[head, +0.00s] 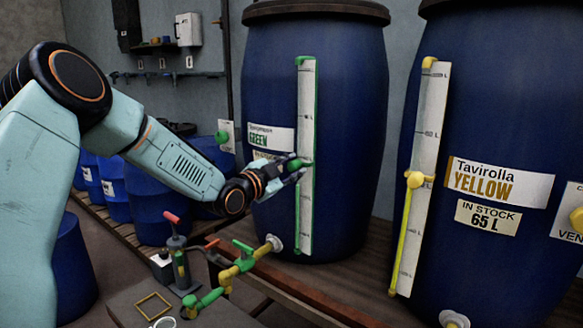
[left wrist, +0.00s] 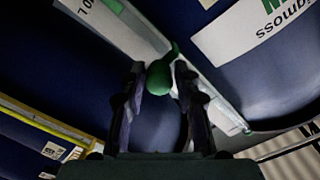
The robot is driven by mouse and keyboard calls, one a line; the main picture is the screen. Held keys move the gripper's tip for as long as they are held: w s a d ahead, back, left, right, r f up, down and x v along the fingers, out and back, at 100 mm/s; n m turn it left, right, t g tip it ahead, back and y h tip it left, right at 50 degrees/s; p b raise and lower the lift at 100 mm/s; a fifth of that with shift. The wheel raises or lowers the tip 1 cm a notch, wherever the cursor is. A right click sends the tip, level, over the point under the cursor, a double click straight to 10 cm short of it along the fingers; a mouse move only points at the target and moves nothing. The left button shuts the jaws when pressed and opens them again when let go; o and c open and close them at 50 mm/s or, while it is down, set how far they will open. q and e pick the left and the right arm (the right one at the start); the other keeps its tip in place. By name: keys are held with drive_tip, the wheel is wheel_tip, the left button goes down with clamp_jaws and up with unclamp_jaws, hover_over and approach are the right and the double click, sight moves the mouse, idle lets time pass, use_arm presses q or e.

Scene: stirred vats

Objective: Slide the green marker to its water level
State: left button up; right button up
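The green marker (head: 301,163) sits on the white level scale (head: 306,110) of the blue vat labelled GREEN (head: 270,138), a little below mid-height. In the left wrist view its round green knob (left wrist: 160,76) lies between my two fingertips. My left gripper (head: 291,172) reaches in from the left at the marker; its fingers (left wrist: 160,72) appear closed against the knob's sides. The stock label (head: 266,155) under the GREEN label is mostly hidden by the marker and gripper, so its number is unreadable. My right gripper is not in view.
A second blue vat labelled YELLOW (head: 497,181) stands at right, with a yellow marker (head: 416,179) on its scale and a stock label reading 65 L (head: 487,217). A green-handled tap (head: 243,248) and pipes sit below my left gripper. Smaller blue drums stand behind my arm.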

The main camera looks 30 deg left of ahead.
use_arm(q)
drive_tip(key=shift+r, duration=0.1)
clamp_jaws()
wheel_tip(320, 180, down, 7)
drive_tip(key=b, duration=0.3)
idle(0.4)
drive_tip(key=shift+o, duration=0.6)
unclamp_jaws()
drive_tip(key=o, duration=0.4)
drive_tip(key=shift+w, duration=0.1)
drive_tip(key=shift+o, duration=0.2)
